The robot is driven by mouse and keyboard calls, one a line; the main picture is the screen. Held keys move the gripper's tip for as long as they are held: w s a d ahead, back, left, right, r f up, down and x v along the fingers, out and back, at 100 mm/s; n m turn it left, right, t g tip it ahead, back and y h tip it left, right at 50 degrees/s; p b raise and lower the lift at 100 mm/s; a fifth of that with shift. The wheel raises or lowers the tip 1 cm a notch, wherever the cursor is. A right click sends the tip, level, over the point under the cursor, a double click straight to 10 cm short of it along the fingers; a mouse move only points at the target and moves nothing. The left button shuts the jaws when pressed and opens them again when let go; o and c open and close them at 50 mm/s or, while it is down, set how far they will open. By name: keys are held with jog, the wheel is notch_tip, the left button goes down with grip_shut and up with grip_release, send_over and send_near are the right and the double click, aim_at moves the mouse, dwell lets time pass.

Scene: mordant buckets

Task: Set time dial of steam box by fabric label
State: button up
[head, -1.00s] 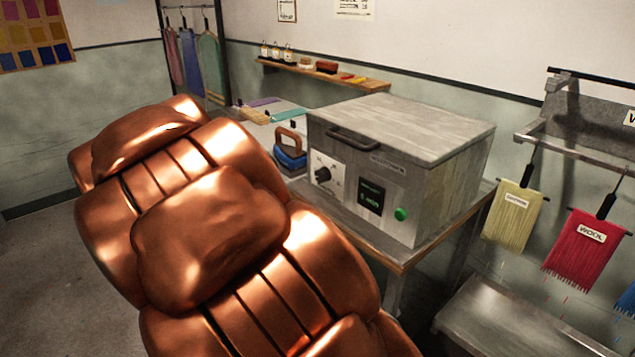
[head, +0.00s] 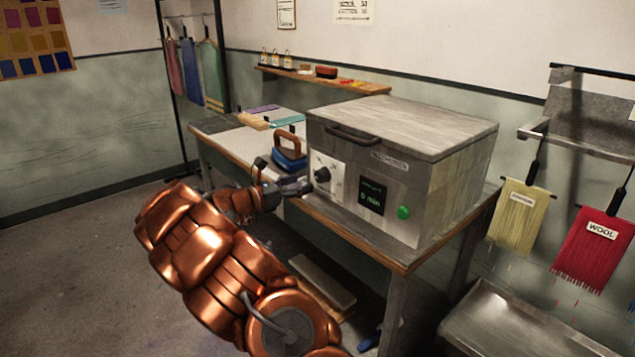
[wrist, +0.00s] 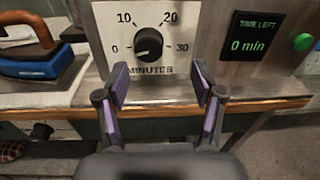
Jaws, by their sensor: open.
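The steam box (head: 400,140) is a grey metal box with a lidded top on the table. The display (wrist: 252,36) reads TIME LEFT 0 min. My gripper (wrist: 160,84) is open and empty, just in front of and below the dial, apart from it. Labelled fabrics hang at the right: a red one (head: 590,252) marked WOOL and a yellow one (head: 518,222) with a label too small to read.
A green button (head: 403,212) is right of the display. A blue iron (head: 289,153) stands left of the box. The wooden table edge (wrist: 60,113) runs just below the dial panel. A metal trough (head: 520,325) lies under the fabrics. The floor at left is clear.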

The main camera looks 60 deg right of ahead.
aim_at(318, 177)
jog(key=shift+n+t, duration=0.3)
jog(key=shift+n, duration=0.2)
jog(key=shift+w+d+f+p+x, duration=0.1)
jog(key=shift+w+x, duration=0.15)
jog(key=shift+x, duration=1.15)
jog(key=shift+w+d+f+p+x, duration=0.15)
jog(key=shift+w+x, duration=0.1)
jog(key=shift+x, duration=1.1)
jog(key=shift+w+a+f+p+x, duration=0.1)
jog(key=shift+w+x, duration=0.1)
jog(key=shift+x, duration=1.2)
jog(key=c, duration=1.1)
